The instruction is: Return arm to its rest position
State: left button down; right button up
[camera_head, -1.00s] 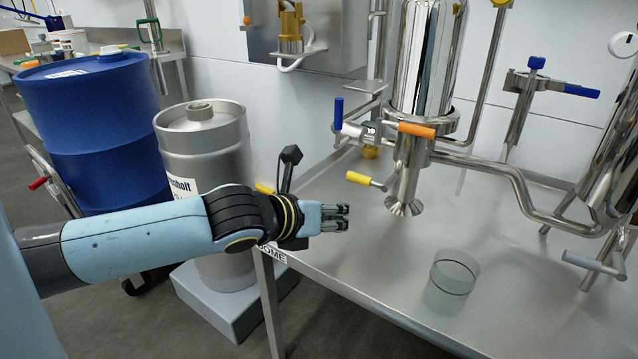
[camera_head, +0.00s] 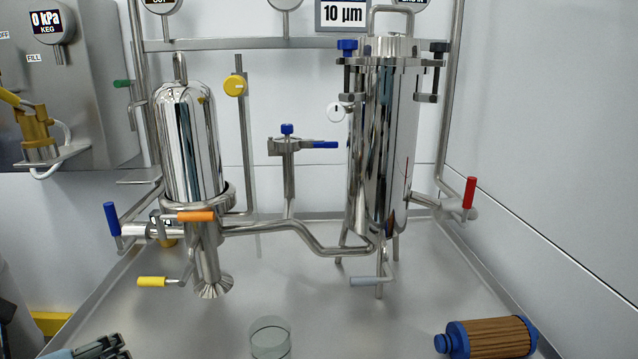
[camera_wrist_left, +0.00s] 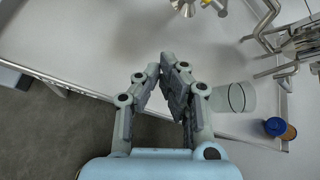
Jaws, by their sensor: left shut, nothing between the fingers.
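My left gripper (camera_head: 98,349) shows only in part at the bottom left corner of the head view. In the left wrist view my left gripper (camera_wrist_left: 163,66) is shut, its fingertips together with nothing between them. There the fingers lie in front of the steel table (camera_wrist_left: 85,45), near its edge. My right gripper is not in any view.
A clear glass (camera_head: 270,338) stands on the table, right of the gripper. Behind are a small steel vessel (camera_head: 186,135) with coloured valve handles and a larger housing (camera_head: 378,150). A blue-capped brown filter cartridge (camera_head: 490,337) lies at front right.

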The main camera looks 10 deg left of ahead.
pick_arm(q)
jog(key=s+d+f+n+g, duration=0.1)
jog(key=s+d+n+g, duration=0.35)
jog(key=s+n, duration=0.6)
jog(key=s+d+n+g, duration=0.3)
jog(key=s+n+g, duration=0.25)
jog(key=n, duration=1.05)
jog(key=s+a+f+p, duration=0.1)
jog(key=s+f+p, duration=0.15)
jog(key=f, duration=0.75)
jog(key=s+a+f+p, duration=0.2)
jog(key=f+p, duration=0.2)
jog(key=f, duration=0.6)
jog(key=s+f+g+p, duration=0.1)
jog(key=s+f+p, duration=0.3)
jog(key=s, duration=1.2)
notch_tip(320, 180, down, 5)
jog(key=shift+s+a+r+p, duration=0.1)
jog(key=shift+s+a+p, duration=0.2)
jog(key=shift+s, duration=0.1)
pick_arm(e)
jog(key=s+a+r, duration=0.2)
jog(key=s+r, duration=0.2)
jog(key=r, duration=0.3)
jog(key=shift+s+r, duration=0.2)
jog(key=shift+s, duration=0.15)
pick_arm(q)
jog(key=shift+n, duration=0.25)
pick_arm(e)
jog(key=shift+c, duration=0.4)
